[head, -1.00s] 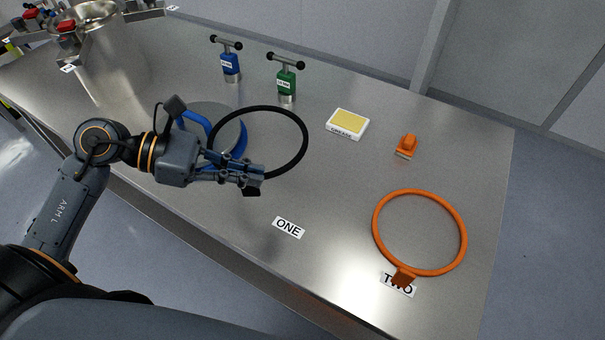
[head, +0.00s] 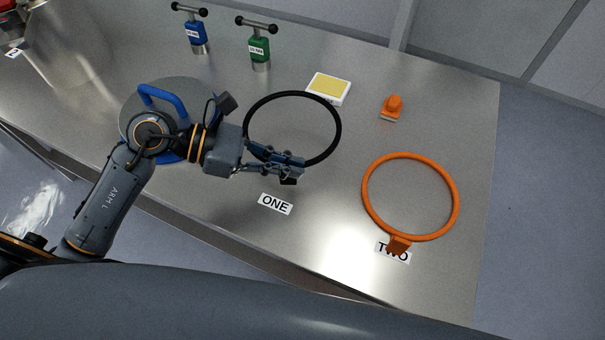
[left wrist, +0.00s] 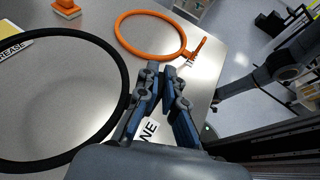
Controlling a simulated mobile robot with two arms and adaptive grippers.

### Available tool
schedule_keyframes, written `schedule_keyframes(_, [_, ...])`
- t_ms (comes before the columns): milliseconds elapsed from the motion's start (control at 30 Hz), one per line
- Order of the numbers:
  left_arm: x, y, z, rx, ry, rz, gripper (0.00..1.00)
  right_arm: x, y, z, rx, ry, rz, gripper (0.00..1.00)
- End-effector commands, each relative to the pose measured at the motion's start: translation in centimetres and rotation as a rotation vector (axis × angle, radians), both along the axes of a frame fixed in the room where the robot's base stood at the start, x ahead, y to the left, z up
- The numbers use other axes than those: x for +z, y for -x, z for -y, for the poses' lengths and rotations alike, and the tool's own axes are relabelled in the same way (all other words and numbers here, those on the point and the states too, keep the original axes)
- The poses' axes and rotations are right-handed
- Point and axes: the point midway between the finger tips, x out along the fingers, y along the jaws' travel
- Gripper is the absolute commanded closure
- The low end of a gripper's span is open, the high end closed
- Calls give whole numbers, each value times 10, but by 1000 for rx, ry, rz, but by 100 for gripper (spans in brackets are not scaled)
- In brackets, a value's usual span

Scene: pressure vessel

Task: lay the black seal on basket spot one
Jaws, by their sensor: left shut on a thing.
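The black seal (head: 340,125) is a thin ring with a small dark block at its near edge. My left gripper (head: 294,170) is shut on the seal at that near edge. The ring extends away from the fingers, and I cannot tell how high it is above the table. In the left wrist view the seal (left wrist: 124,85) fills the left side beside the fingers (left wrist: 165,72). The white ONE label (head: 275,203) lies on the metal table (head: 330,225), just in front of the gripper. My right gripper is not in view.
An orange ring (head: 458,195) lies right, its tab on the TWO label (head: 383,247). Behind are a grease box (head: 329,87), an orange tool (head: 392,106), green (head: 259,47) and blue (head: 195,36) T-handled tools. A round lid with blue handle (head: 165,98) sits left.

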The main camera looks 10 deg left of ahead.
Motion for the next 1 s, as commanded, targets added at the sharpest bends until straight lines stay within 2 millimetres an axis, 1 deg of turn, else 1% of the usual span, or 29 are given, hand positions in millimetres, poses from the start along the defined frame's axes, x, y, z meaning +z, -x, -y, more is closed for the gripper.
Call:
schedule_keyframes(33, [-6, -3, 7, 2, 6, -2, 100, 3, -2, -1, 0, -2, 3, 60])
schedule_keyframes(100, [-14, -5, 13, 2, 3, -1, 100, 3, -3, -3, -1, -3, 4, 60])
schedule_keyframes(267, [-25, -8, 20, 2, 2, 1, 100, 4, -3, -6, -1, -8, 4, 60])
schedule_keyframes(367, [-36, -10, 28, 1, 3, -2, 100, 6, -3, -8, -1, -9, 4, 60])
schedule_keyframes(400, [-43, -9, 27, 4, 3, -6, 100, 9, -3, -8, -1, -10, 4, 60])
schedule_keyframes(533, [-59, -10, 26, 3, 1, -2, 100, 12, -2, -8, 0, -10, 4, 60])
schedule_keyframes(633, [-64, -10, 26, 2, -1, 1, 100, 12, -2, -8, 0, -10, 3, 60])
schedule_keyframes(833, [-64, -10, 25, 1, -1, 1, 100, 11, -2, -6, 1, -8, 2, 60])
schedule_keyframes(967, [-68, -10, 25, 1, -1, 1, 100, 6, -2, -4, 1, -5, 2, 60])
schedule_keyframes(1000, [-66, -10, 25, 2, -1, 1, 85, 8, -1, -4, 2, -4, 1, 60])
